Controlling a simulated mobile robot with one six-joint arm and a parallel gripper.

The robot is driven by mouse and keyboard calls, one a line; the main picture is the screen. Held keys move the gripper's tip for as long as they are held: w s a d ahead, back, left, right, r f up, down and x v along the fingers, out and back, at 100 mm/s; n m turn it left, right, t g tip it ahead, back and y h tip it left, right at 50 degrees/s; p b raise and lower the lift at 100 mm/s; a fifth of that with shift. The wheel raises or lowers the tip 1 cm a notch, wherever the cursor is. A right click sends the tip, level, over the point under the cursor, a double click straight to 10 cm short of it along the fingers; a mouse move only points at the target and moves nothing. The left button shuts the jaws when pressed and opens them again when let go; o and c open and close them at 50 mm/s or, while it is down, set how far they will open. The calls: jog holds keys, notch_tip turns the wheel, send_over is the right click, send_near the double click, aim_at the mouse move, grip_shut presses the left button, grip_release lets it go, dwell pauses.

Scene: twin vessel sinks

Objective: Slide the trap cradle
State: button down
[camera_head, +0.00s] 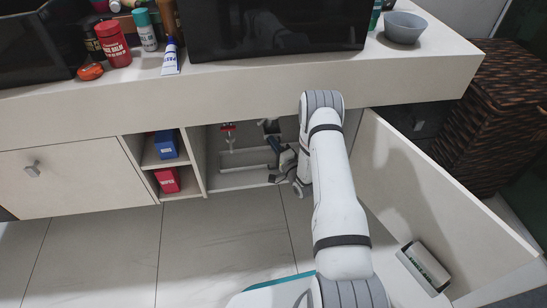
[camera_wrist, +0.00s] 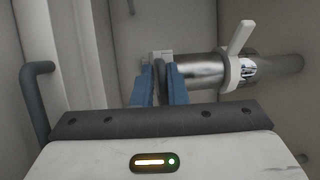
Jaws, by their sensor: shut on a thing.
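My gripper (camera_head: 285,160) reaches into the open cabinet under the counter. In the wrist view its two blue fingers (camera_wrist: 160,84) are shut on a narrow dark grey piece (camera_wrist: 163,77). A white block (camera_wrist: 160,56) sits just beyond the fingertips, at the left end of a shiny metal pipe (camera_wrist: 200,70). A white collar with a lever (camera_wrist: 236,60) is around the pipe. The fingers hide much of the held piece. I cannot clearly pick out the whole trap cradle or tell how the held piece joins it.
The cabinet door (camera_head: 440,205) stands open at the right. A red-handled valve (camera_head: 228,128) is inside the cabinet, left of my gripper. Shelves with a blue box (camera_head: 166,145) and a red box (camera_head: 167,180) adjoin the opening. A dark bent bar (camera_wrist: 38,95) is at the wrist view's left.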

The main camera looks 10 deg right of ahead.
jog(key=shift+w+a+r, duration=0.1)
jog(key=shift+w+r, duration=0.25)
jog(key=c, duration=1.6)
grip_release()
jog(key=shift+o, duration=0.2)
jog(key=p+v, duration=0.1)
jog(key=v, duration=0.4)
jog(key=p+v, duration=0.1)
jog(key=v, duration=0.2)
jog(key=shift+f+p, duration=0.3)
jog(key=shift+s, duration=0.2)
jog(key=shift+f, duration=0.1)
